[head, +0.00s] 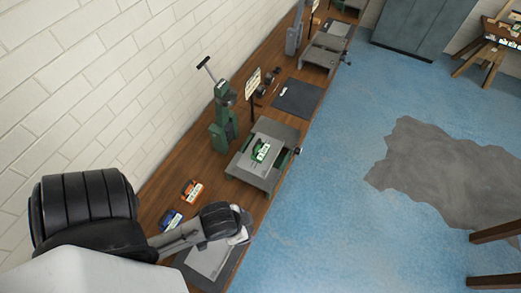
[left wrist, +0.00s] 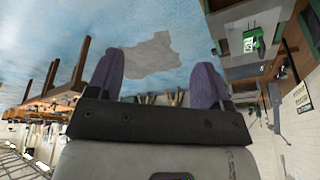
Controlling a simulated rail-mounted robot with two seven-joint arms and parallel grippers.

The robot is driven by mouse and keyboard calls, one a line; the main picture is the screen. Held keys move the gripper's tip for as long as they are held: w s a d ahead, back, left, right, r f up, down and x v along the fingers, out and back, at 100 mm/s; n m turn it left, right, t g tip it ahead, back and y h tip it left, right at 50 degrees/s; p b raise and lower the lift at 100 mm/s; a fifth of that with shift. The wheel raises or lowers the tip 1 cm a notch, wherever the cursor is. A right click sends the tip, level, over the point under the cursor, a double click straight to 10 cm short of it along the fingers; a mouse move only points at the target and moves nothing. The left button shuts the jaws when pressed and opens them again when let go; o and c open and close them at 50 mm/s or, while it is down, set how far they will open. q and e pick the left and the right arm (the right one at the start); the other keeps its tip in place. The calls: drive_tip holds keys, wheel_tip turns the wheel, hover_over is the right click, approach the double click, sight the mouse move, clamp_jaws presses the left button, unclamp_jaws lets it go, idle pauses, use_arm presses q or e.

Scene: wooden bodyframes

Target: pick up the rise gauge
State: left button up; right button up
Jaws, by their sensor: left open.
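No label I can read names the rise gauge, so I cannot tell which item it is. Three small blocks with white labels are candidates. A green block (head: 260,151) sits on a grey raised plate (head: 248,174); it also shows in the left wrist view (left wrist: 254,41). An orange block (head: 192,191) and a blue block (head: 171,219) lie on the wooden bench. My left gripper (head: 242,226) is over the near part of the bench, right of the blue block and short of the grey plate. In the left wrist view its two purple fingers (left wrist: 155,85) are apart, with nothing between them.
A green upright press (head: 222,121) stands on the bench (head: 155,193) by the brick wall. A dark mat (head: 297,97) and another grey fixture (head: 325,51) lie farther along. Blue floor (head: 330,215) on the right is open, with a grey patch (head: 445,170).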

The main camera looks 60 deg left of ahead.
idle(0.4)
use_arm(q)
drive_tip(key=c, duration=0.6)
drive_tip(key=shift+o, duration=0.2)
